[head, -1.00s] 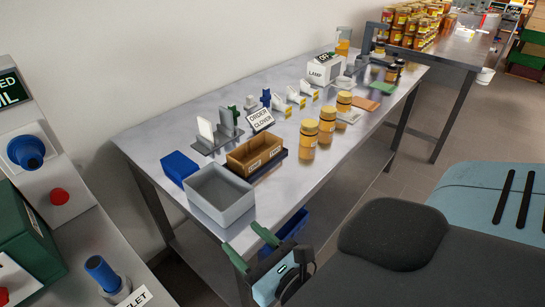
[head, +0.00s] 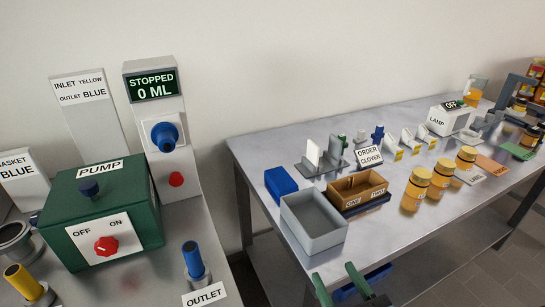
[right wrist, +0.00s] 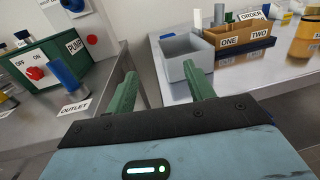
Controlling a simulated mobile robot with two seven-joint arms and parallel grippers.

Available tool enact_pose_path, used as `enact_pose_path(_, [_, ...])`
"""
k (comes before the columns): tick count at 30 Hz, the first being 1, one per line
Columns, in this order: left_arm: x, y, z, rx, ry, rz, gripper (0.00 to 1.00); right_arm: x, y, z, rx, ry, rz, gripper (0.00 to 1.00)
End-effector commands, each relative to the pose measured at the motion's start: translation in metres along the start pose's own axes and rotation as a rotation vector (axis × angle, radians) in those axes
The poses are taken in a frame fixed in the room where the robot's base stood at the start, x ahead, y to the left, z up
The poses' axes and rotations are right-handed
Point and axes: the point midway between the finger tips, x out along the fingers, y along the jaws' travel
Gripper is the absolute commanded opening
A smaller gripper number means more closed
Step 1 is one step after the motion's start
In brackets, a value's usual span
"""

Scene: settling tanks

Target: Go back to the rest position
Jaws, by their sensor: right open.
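My right gripper (head: 338,286) shows at the bottom edge of the head view, its green fingers apart. In the right wrist view the two green fingers (right wrist: 160,92) are spread with nothing between them. It hangs in front of the steel table (head: 285,148), near the grey bin (head: 309,236) at the table's front left corner. The grey bin also shows beyond the fingers in the right wrist view (right wrist: 185,64). My left gripper is not in view.
A bench at left holds the green pump box (head: 75,240), a dispenser reading "STOPPED 0 ML" (head: 152,85) and a blue-topped outlet (head: 194,262). A cardboard box (head: 357,190), blue box (head: 280,183) and amber jars (head: 416,189) stand on the table. A gap separates bench and table.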

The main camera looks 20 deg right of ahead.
Motion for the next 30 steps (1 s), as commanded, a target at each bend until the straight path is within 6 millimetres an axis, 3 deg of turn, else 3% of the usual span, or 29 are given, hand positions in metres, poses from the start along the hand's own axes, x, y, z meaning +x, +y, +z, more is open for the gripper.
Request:
enact_pose_path(4, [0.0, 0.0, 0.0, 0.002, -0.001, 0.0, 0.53, 0.0, 0.0, -0.001, 0.005, 0.002, 0.0, 0.53])
enact_pose_path(8, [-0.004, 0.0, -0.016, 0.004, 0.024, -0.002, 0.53, -0.006, 0.0, -0.026, 0.228, 0.094, -0.004, 0.53])
enact_pose_path(17, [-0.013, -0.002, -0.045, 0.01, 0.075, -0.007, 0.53, -0.048, 0.003, -0.114, 1.114, 0.383, -0.176, 0.53])
enact_pose_path(24, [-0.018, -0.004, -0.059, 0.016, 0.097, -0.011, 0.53, -0.1, 0.007, -0.173, 1.846, 0.498, -0.496, 0.53])
enact_pose_path(30, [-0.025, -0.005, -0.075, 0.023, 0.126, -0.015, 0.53, -0.149, 0.009, -0.21, 2.411, 0.453, -0.846, 0.53])
